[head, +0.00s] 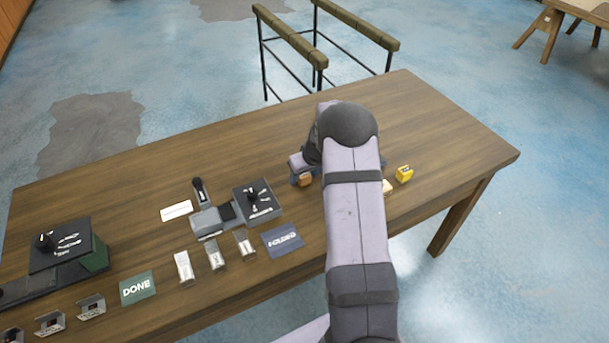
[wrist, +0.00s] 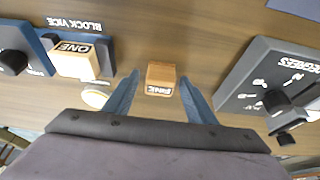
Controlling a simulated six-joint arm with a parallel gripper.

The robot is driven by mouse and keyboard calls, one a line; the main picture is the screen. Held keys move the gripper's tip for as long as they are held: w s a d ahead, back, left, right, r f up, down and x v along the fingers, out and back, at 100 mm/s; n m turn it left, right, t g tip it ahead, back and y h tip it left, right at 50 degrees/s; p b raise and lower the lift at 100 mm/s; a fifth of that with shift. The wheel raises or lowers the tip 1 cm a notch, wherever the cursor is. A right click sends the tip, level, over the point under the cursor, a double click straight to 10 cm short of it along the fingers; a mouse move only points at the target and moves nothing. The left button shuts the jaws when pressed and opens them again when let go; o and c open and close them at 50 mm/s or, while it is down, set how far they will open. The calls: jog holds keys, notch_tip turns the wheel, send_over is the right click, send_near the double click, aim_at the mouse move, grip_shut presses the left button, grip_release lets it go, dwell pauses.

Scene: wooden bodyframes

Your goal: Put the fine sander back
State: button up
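A small wooden block (wrist: 160,75) stands on the table with a label on its side that seems to read FINE; I take it to be the fine sander. My gripper (wrist: 159,78) is open, with one blue finger to each side of the block and a visible gap between each finger and the wood. I cannot tell its height over the block. In the head view my gripper (head: 302,171) is over the right half of the table, partly hidden by my arm, with an orange-brown block (head: 305,180) at it.
In the wrist view a block marked ONE (wrist: 75,60) sits at a holder labelled BLOCK VICE, and a DEGREES dial panel (wrist: 245,85) stands to the right. A yellow item (head: 404,174) is right of my arm. The table's (head: 440,120) far right is clear.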

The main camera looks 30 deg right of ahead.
jog(key=shift+r, duration=0.15)
jog(key=shift+s+r, duration=0.15)
jog(key=shift+r, duration=0.3)
jog(key=b+v, duration=0.2)
jog(key=v, duration=0.9)
jog(key=shift+a, duration=0.1)
jog(key=s+a+g, duration=0.2)
jog(key=s+a, duration=0.9)
jog(key=a, duration=0.1)
jog(key=s+a+f+g, duration=0.1)
jog(key=s+a, duration=0.2)
jog(key=s, duration=0.5)
jog(key=s+a+f+g, duration=0.1)
jog(key=s+a, duration=0.2)
jog(key=s, duration=0.5)
jog(key=shift+a+f+g, duration=0.2)
jog(key=shift+a+g, duration=0.1)
jog(key=shift+a, duration=0.1)
